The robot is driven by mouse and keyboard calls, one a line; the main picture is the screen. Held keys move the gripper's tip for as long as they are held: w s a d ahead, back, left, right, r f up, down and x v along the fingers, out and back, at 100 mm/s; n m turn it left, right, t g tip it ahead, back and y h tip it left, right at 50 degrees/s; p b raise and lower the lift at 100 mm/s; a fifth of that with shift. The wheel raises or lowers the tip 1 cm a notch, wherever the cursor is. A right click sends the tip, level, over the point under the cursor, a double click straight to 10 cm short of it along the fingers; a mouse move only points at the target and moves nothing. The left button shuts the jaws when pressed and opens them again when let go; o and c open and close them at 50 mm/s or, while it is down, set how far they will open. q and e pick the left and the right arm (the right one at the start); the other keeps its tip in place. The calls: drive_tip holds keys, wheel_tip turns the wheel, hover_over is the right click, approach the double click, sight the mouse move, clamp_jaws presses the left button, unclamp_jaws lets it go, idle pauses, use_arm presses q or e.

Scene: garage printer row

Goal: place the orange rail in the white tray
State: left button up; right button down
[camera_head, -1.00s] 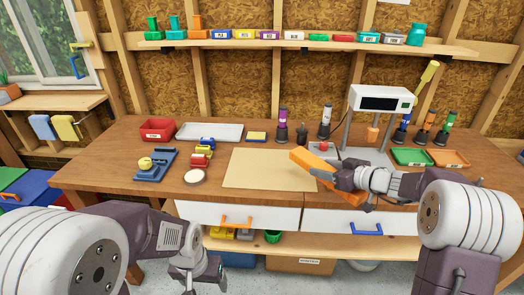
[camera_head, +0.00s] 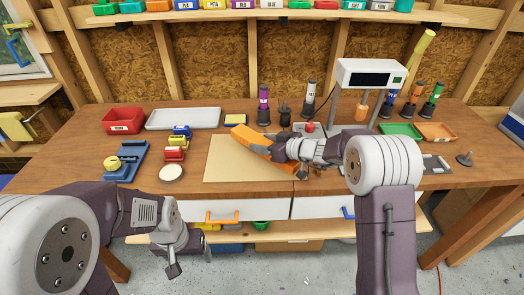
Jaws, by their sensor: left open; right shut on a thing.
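The orange rail (camera_head: 249,137) is held at a slant above the right part of the beige mat (camera_head: 225,171). My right gripper (camera_head: 277,150) is shut on the rail around its middle, and partly hides it. The white tray (camera_head: 183,119) lies empty at the back left of the workbench, to the left of the rail and apart from it. My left gripper (camera_head: 173,269) is open and empty, low in front of the bench's drawer.
A red bin (camera_head: 122,120) stands left of the tray and a small yellow-topped block (camera_head: 235,120) right of it. Small coloured parts and a round white disc (camera_head: 171,173) lie in front. Upright tubes and a display stand (camera_head: 370,73) stand behind the rail.

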sight(263, 159)
wheel_tip(263, 159, down, 4)
drive_tip(key=shift+w+a+f, duration=0.1)
idle(0.4)
drive_tip(key=shift+f, duration=0.2)
drive_tip(key=c, duration=0.6)
unclamp_jaws()
drive_tip(key=shift+r, duration=0.1)
